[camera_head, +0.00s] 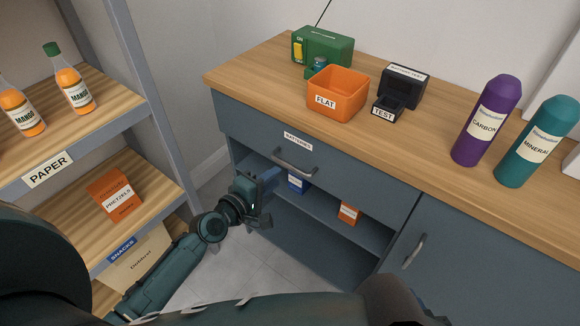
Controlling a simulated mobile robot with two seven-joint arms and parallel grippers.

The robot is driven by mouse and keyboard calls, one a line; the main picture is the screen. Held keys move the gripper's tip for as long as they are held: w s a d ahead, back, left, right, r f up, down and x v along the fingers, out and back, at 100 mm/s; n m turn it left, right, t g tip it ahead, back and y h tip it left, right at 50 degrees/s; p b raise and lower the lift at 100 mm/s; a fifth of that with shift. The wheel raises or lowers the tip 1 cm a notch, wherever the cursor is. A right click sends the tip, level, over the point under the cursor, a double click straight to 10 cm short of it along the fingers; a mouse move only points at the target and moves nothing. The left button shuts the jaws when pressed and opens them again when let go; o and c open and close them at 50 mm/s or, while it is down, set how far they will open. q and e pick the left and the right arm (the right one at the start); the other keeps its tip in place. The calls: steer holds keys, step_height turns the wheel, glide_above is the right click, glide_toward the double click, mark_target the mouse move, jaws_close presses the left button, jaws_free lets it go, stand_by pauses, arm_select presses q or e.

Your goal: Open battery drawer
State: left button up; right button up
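The batteries drawer (345,178) is a wide grey-blue front under the wooden counter, with a white "BATTERIES" label (298,141). It looks shut, with its front flush with the cabinet. Its dark bar handle (294,161) sits below the label. My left gripper (266,197) is just below and left of the handle, in front of the open shelf space, and apart from the handle as far as I can see. Its fingers are dark and small, so I cannot tell how far they are spread. My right gripper is out of view.
On the counter (262,72) stand an orange "FLAT" bin (338,92), a black tester (403,86), a green case (322,48), and purple (487,120) and teal (538,142) bottles. A cupboard handle (414,251) is at lower right. A shelf rack (135,75) stands left.

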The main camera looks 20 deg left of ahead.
mark_target(290, 165)
arm_select(q)
steer(key=b+x, duration=0.1)
steer(key=x, duration=0.6)
steer(key=shift+w+d+f, duration=0.1)
steer(key=shift+w+d, duration=0.05)
steer(key=shift+w, duration=0.1)
steer(key=shift+c, duration=0.3)
jaws_close()
